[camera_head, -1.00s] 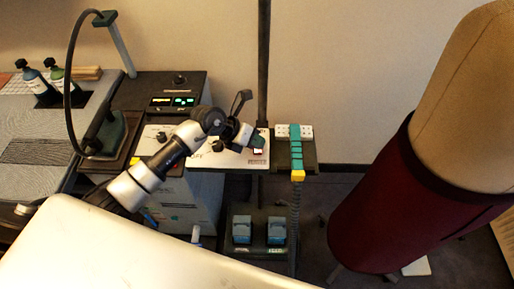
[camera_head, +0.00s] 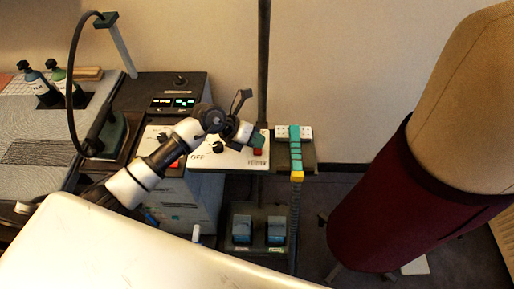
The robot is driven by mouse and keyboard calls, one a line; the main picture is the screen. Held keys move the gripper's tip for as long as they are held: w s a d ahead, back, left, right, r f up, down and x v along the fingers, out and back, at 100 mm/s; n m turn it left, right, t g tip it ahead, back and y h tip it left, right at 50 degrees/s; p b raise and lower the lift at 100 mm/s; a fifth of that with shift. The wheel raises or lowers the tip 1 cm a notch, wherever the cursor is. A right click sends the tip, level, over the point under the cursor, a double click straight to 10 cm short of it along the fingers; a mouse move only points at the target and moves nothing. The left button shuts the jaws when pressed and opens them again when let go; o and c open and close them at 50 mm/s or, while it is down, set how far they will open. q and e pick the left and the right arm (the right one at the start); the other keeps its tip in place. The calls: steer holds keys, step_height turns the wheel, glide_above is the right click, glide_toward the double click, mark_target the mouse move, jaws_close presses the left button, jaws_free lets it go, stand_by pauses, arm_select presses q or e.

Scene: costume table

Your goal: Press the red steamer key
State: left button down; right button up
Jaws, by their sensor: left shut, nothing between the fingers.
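The red steamer key (camera_head: 257,152) sits at the right end of the white control panel (camera_head: 230,160), above dark lettering too small to read surely. My left gripper (camera_head: 259,142) is shut and empty, with its tip just above the red key in the picture. It covers part of the panel around the key. I cannot tell whether the tip touches the key. My right gripper is not in view.
A teal strip (camera_head: 296,150) with a yellow end lies on a small shelf right of the panel. A dark pole (camera_head: 263,60) rises behind. An iron (camera_head: 104,134) stands left. A maroon-covered dress form (camera_head: 395,205) fills the right. Two blue blocks (camera_head: 242,229) sit below.

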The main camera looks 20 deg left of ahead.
mark_target(257, 149)
arm_select(q)
step_height(257, 149, up, 6)
steer(key=p, duration=0.4)
steer(key=shift+f, duration=0.1)
